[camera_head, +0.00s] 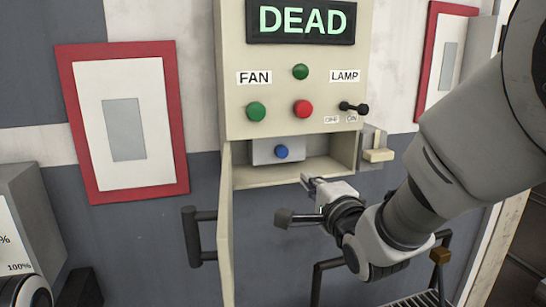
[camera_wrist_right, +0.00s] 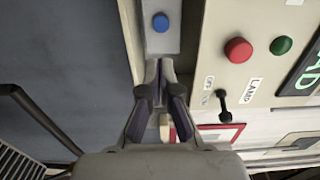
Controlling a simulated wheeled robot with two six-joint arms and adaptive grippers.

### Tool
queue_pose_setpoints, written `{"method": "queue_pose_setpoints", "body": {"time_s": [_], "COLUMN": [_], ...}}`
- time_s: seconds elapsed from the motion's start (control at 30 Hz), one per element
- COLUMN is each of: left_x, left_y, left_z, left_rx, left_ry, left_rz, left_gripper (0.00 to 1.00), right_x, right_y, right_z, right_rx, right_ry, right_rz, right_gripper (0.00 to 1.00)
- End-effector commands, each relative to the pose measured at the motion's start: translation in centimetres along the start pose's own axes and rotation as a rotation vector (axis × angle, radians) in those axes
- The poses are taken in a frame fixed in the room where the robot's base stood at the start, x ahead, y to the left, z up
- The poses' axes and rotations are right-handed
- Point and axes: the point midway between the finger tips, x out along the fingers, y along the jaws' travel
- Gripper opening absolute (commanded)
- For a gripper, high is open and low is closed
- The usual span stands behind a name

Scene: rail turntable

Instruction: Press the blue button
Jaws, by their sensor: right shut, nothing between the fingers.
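The blue button (camera_head: 281,152) sits on a small grey box (camera_head: 262,152) inside an open compartment at the bottom of the cream panel (camera_head: 235,60). It also shows in the right wrist view (camera_wrist_right: 160,22), beyond my fingertips. My right gripper (camera_head: 308,181) is shut and empty, in front of the compartment, lower right of the button in the head view. In the wrist view its fingertips (camera_wrist_right: 160,64) point toward the grey box, with a visible gap in the picture between them and the button. My left gripper is not in view.
The compartment's door (camera_head: 226,230) hangs open on the left. A red button (camera_head: 303,109), green buttons (camera_head: 256,112) and a black switch (camera_head: 353,107) are above. The display (camera_head: 301,20) reads DEAD. A dark handle (camera_head: 198,236) stands left of the door.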

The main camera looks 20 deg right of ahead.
Motion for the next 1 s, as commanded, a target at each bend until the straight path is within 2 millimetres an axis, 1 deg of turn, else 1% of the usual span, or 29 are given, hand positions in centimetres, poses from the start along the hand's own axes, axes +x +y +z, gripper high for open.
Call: {"method": "queue_pose_setpoints", "body": {"time_s": [0.07,0.17,0.5,0.6,0.7,0.8,1.0], "left_x": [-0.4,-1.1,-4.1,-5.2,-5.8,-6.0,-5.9], "left_y": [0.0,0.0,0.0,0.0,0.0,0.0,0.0], "left_z": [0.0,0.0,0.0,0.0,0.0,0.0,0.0], "left_rx": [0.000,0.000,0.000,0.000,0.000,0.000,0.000], "left_ry": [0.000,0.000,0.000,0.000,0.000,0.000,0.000], "left_rz": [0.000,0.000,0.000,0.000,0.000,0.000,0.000], "left_gripper": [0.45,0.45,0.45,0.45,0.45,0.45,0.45], "right_x": [0.6,2.1,9.4,11.4,12.8,13.6,13.8], "right_y": [-0.2,-0.3,-0.4,-0.4,-0.3,-0.1,0.0], "right_z": [0.0,0.0,0.0,0.0,0.0,0.0,0.0], "right_rx": [0.001,0.002,0.001,0.000,0.001,0.001,0.000], "right_ry": [0.000,0.000,0.000,0.000,0.000,0.000,0.000], "right_rz": [0.000,0.001,0.002,0.003,0.001,0.001,0.000], "right_gripper": [0.00,0.00,0.00,0.00,0.00,0.00,0.00]}}
